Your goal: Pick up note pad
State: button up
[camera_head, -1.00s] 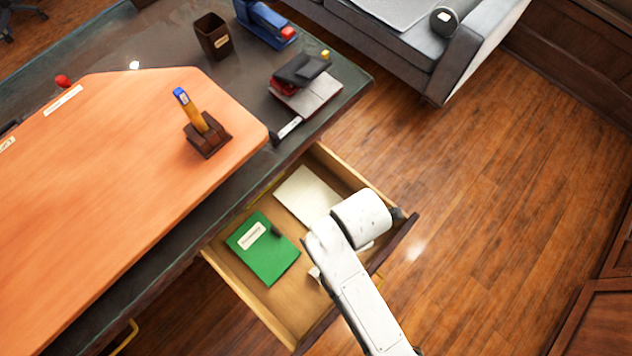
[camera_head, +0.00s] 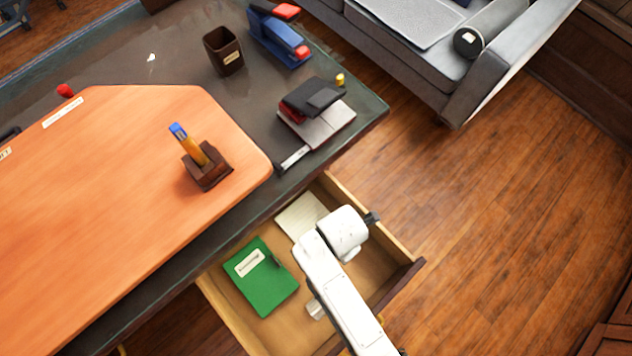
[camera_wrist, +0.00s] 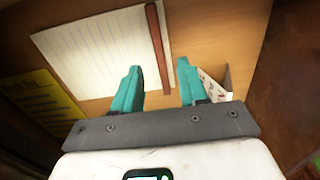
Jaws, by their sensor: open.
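The note pad, a white lined pad (camera_head: 298,213), lies in the open desk drawer, partly hidden behind my arm in the head view. In the wrist view the lined pad (camera_wrist: 95,50) lies flat, up and left of my gripper. My gripper (camera_wrist: 158,78) is open and empty, with its two teal fingers apart over the drawer. The left fingertip is close to the pad's lower right edge. A thin brown stick (camera_wrist: 157,50) lies along the pad's right side. In the head view my arm hides the fingers.
The wooden drawer (camera_head: 240,325) also holds a green notebook (camera_head: 262,280) with a label. The wrist view shows a yellow item (camera_wrist: 40,97) and a small white box (camera_wrist: 210,88). The desk (camera_head: 350,125) overhangs the drawer's back. Open floor (camera_head: 480,210) lies to the right.

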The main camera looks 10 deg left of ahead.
jog(key=shift+f, duration=1.95)
jog(key=shift+c, duration=0.2)
grip_shut()
